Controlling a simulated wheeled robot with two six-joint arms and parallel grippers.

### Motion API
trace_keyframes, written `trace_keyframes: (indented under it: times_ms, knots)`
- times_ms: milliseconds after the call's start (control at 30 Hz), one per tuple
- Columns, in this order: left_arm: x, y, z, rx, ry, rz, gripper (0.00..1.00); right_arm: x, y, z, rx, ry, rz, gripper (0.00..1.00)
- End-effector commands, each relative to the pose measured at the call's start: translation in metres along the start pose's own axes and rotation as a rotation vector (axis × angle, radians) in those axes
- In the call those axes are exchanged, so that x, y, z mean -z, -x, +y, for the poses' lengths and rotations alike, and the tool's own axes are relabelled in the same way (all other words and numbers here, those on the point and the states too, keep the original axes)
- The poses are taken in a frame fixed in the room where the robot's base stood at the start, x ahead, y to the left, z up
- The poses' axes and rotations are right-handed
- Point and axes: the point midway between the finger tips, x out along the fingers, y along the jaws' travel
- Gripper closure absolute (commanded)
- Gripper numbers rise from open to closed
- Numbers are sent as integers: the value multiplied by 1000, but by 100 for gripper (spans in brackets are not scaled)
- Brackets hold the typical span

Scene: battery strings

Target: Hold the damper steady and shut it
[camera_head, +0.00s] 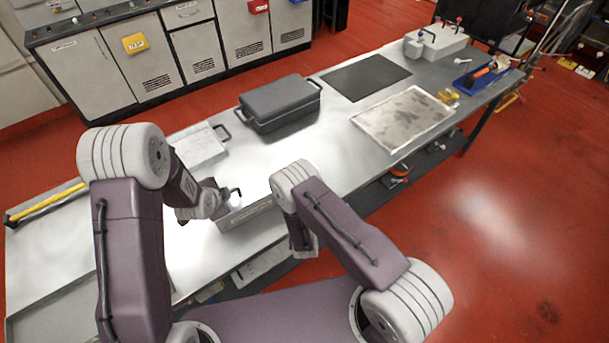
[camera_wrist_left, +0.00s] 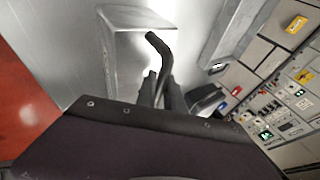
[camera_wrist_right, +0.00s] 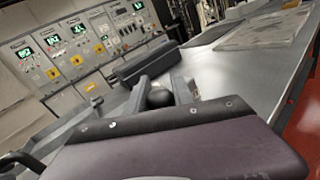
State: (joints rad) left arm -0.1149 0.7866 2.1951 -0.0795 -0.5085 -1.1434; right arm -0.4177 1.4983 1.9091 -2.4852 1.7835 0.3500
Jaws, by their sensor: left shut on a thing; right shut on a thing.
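The damper is a pale metal box (camera_head: 246,216) on the bench between my arms, with a label on its front side. It also shows in the left wrist view (camera_wrist_left: 134,20). A bent black lever (camera_wrist_left: 159,44) rises from between the fingers of my left gripper (camera_wrist_left: 162,92), which is shut on it beside the box. In the head view my left gripper (camera_head: 228,195) is at the box's top left. My right gripper (camera_wrist_right: 162,92) is shut on a dark round knob (camera_wrist_right: 160,98). The head view hides its fingertips behind my right arm.
A dark lidded case (camera_head: 280,103) and a pale flat case (camera_head: 195,147) stand behind the damper. A black mat (camera_head: 366,77) and a stained sheet (camera_head: 404,118) lie farther right. A yellow-handled bar (camera_head: 45,203) lies at the left. Cabinets (camera_head: 90,70) stand beyond the bench.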

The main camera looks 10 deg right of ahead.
Motion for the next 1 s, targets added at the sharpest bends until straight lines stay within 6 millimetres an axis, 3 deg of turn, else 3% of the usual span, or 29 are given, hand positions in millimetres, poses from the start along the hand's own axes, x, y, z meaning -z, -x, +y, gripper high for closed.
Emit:
trace_keyframes:
  times_ms: [33, 467, 500, 567, 867, 1000]
  knots:
    - [-2, -1, 8, -19, -4, -6, 100, 0, -1, -4, -18, 2, 4, 100]
    - [-3, -1, 7, -19, -2, -7, 100, 0, -1, -6, -86, -4, 17, 100]
    - [-3, -1, 7, -19, -2, -7, 100, 0, -1, -6, -85, -4, 17, 69]
    - [-3, -1, 7, -18, -2, -8, 100, -1, -1, -6, -85, -4, 17, 53]
    - [-3, -1, 7, -18, -2, -7, 100, -1, -1, -6, -86, -4, 17, 50]
    - [-3, -1, 7, -18, -2, -7, 100, -18, -2, -2, -87, -5, 15, 50]
